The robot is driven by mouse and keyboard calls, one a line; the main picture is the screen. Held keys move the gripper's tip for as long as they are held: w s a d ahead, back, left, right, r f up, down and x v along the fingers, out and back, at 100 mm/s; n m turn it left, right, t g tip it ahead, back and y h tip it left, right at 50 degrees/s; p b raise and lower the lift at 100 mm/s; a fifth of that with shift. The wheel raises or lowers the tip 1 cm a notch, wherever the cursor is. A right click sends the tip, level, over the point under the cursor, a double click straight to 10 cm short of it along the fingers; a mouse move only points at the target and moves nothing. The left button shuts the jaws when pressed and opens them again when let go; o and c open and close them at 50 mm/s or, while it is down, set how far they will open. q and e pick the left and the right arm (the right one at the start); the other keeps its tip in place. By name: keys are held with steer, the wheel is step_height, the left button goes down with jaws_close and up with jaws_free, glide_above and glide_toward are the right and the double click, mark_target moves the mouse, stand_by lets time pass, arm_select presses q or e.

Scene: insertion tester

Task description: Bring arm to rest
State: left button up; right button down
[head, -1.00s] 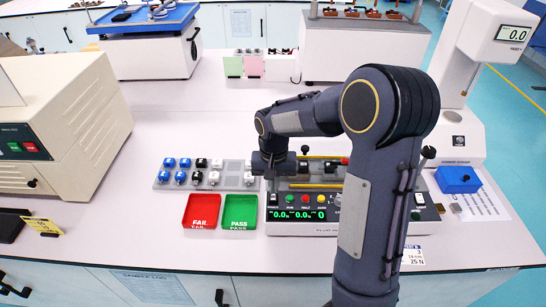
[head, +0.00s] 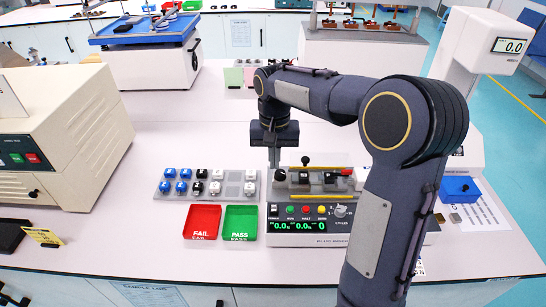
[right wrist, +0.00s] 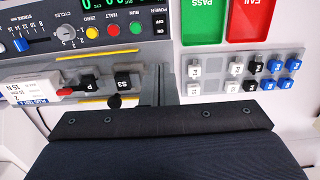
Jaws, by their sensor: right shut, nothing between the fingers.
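My right gripper (head: 274,158) is shut and empty. It hangs pointing down above the bench, by the back left corner of the insertion tester. In the right wrist view the shut fingers (right wrist: 167,92) show between the tester and the grey block rack. The insertion tester (head: 310,241) has a green lit display, coloured buttons and a black-knobbed lever. It also shows in the right wrist view (right wrist: 148,60). My right arm rises at the right of the head view and hides part of the tester's right side. My left gripper is not in view.
A grey rack (head: 231,192) holds blue, black and white blocks. A red FAIL tray (head: 203,221) and a green PASS tray (head: 240,222) lie in front of it. A beige machine (head: 75,130) stands left, a blue box (head: 460,189) right.

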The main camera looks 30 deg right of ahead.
steer(key=shift+s, duration=0.1)
steer(key=s+a+n+t+y, duration=0.1)
steer(key=s+a+n+t, duration=0.1)
steer(key=s, duration=0.9)
steer(key=s+a+n+t+y, duration=0.2)
steer(key=s+a+t, duration=0.2)
steer(key=s+a, duration=0.3)
steer(key=s, duration=0.4)
steer(key=shift+s+f+n+y, duration=0.2)
steer(key=shift+s+n+y, duration=0.1)
steer(key=shift+n, duration=0.1)
steer(key=shift+d, duration=0.1)
